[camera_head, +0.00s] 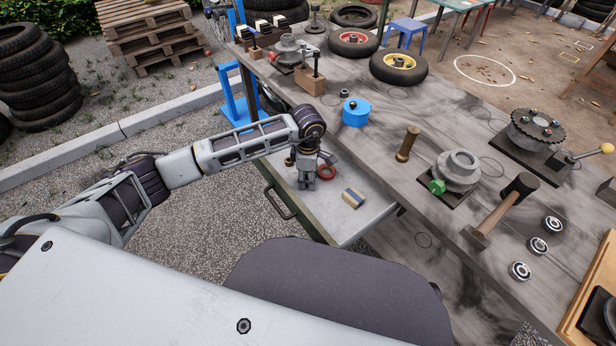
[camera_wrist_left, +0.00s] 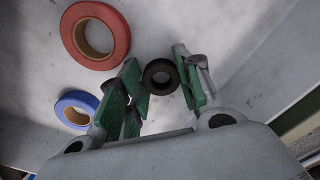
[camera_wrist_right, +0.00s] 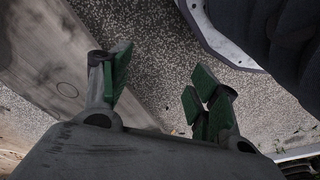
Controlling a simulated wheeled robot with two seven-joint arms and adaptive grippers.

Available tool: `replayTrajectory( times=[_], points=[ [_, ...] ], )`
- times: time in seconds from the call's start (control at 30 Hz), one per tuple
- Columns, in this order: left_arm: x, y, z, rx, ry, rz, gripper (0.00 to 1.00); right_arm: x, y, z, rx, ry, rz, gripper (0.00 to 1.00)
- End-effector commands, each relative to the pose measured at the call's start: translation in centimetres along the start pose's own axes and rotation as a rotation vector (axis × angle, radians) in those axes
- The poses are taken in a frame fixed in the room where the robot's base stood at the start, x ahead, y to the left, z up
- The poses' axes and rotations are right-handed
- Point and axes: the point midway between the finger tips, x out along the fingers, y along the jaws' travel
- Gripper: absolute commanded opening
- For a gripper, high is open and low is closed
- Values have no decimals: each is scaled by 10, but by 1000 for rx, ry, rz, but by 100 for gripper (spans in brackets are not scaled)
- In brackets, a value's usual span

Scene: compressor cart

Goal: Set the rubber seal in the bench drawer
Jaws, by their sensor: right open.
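The rubber seal (camera_wrist_left: 160,76) is a small black ring in the left wrist view.
The bench top (camera_head: 390,185) above holds a blue tin (camera_head: 356,112), a hammer (camera_head: 500,210) and several bearings. The drawer's front right floor is clear.

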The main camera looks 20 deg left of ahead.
Motion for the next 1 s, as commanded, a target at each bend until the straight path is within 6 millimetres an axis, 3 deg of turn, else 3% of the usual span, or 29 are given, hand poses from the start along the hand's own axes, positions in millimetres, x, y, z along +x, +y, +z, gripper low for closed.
replayTrajectory(
  times=[0.47, 1.0],
  points=[
    [-5, 0, 0, 0, -1, 1, 35, -3, 3, -10, -2, 17, 5, 61],
    [-78, 1, 0, 0, 0, 3, 35, 33, 9, 5, 2, 14, 17, 61]
  ],
)
